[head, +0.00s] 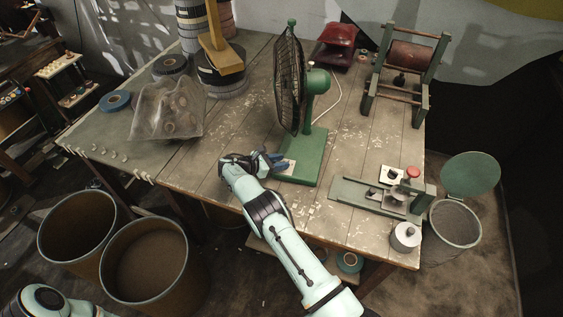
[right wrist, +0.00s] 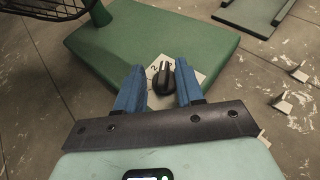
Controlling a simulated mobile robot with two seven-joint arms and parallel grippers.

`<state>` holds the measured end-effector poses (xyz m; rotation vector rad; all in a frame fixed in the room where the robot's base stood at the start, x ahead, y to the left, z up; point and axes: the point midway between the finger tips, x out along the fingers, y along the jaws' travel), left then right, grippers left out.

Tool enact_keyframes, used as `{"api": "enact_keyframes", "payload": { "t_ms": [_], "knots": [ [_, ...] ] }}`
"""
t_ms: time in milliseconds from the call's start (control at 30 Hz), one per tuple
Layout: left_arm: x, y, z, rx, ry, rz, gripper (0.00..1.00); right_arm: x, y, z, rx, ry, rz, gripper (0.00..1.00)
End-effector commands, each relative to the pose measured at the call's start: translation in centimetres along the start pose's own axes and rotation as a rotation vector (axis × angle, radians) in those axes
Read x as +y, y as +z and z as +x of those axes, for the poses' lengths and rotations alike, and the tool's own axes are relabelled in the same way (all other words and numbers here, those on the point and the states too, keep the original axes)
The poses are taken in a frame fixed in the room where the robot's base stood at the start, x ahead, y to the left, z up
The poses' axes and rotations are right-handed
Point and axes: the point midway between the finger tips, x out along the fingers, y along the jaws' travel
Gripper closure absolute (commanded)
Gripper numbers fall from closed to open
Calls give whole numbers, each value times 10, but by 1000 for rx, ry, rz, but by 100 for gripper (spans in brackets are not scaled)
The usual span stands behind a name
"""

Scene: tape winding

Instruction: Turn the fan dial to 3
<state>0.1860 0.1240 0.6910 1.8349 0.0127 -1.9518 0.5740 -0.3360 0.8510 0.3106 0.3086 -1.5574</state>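The green fan (head: 290,85) stands on the wooden table, its cage facing left. Its green base (head: 308,160) shows near the table's middle. In the right wrist view, the black dial (right wrist: 163,78) sits on a pale plate (right wrist: 190,87) at the edge of the green base (right wrist: 140,40). A number 2 shows on the plate; the other marks are hidden or unclear. My right gripper (right wrist: 155,85) is open, its two blue fingers on either side of the dial, with a visible gap. In the head view my right gripper (head: 277,160) is at the base's left front. My left gripper is not in view.
A clear plastic bag (head: 168,110) and blue tape roll (head: 116,101) lie to the left. A green slide device (head: 375,195) with a red knob stands to the right. A winding stand (head: 408,60) is at the back right. Bins (head: 150,260) stand below the table.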

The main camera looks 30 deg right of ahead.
Motion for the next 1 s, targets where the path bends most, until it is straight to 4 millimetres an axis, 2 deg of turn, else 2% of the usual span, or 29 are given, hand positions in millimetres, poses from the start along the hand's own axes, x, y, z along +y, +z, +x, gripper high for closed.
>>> {"api": "enact_keyframes", "payload": {
  "t_ms": [300, 500, 700, 1000],
  "knots": [
    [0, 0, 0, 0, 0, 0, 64, 1, -1, -70, 2, 5, 1, 63],
    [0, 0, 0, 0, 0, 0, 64, 0, -1, -106, 1, 3, 1, 63],
    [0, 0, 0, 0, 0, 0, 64, 0, -1, -122, 1, 1, 0, 63],
    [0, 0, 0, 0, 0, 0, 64, 0, -1, -124, 1, 1, -1, 63]
  ]
}}
